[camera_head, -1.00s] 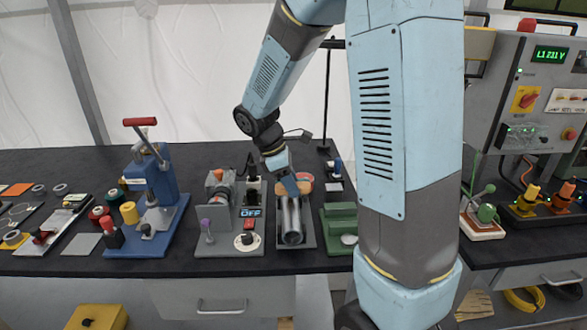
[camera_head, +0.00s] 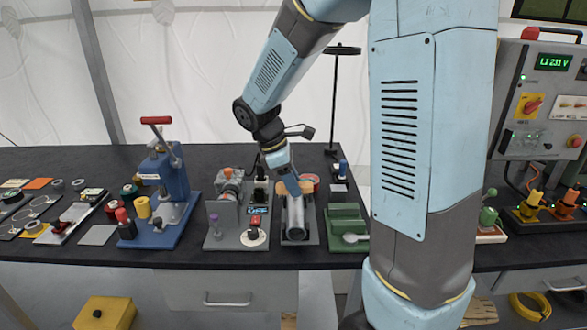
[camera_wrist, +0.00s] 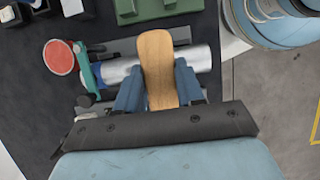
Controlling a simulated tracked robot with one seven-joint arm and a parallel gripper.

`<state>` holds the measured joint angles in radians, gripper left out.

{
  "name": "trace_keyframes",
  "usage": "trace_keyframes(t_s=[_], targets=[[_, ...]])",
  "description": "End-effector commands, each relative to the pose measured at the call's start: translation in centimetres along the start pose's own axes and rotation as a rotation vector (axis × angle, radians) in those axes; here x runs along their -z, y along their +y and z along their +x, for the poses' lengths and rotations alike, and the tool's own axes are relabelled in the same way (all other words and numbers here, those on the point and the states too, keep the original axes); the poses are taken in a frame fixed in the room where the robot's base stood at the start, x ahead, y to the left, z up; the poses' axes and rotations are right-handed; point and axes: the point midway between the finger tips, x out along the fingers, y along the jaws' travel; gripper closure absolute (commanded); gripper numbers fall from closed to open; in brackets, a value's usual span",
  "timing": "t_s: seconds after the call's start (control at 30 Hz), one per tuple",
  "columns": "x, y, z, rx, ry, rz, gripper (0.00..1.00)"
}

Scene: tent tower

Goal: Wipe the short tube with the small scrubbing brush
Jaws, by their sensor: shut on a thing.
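The short tube (camera_head: 297,220) is a shiny metal cylinder lying in a dark grey cradle (camera_head: 300,240) on the bench. It points toward me in the head view and lies crosswise in the wrist view (camera_wrist: 204,59). My gripper (camera_wrist: 158,88) is shut on the small scrubbing brush (camera_wrist: 157,62), whose plain wooden back faces the wrist camera. The brush lies across the tube in the wrist view and hides its middle. Its bristles are hidden, so I cannot tell whether they touch the tube. In the head view my gripper (camera_head: 293,188) is at the tube's far end.
A grey device with an OFF display (camera_head: 258,211) stands close left of the cradle. A green block (camera_head: 346,222) stands close right. A red round thing (camera_wrist: 59,57) sits near the tube's end. A blue press (camera_head: 165,180) stands farther left.

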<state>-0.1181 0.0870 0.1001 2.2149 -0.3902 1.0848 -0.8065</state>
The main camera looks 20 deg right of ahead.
Motion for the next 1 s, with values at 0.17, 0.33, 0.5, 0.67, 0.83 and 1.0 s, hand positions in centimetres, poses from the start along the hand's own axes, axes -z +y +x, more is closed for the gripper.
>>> trace_keyframes(t_s=[0.17, 0.33, 0.5, 0.67, 0.83, 1.0], targets=[[-0.7, 0.0, -1.6, -0.003, 0.001, 0.001, 0.91], [-1.2, 0.1, -3.0, -0.003, 0.002, 0.002, 0.91], [-1.6, 0.0, -3.8, -0.001, 0.001, 0.001, 0.91], [-1.6, 0.0, -3.8, 0.0, 0.001, 0.001, 0.91], [-1.6, 0.0, -3.8, -0.001, 0.001, 0.0, 0.91], [-1.5, 0.0, -3.8, -0.001, 0.001, -0.001, 0.91]])
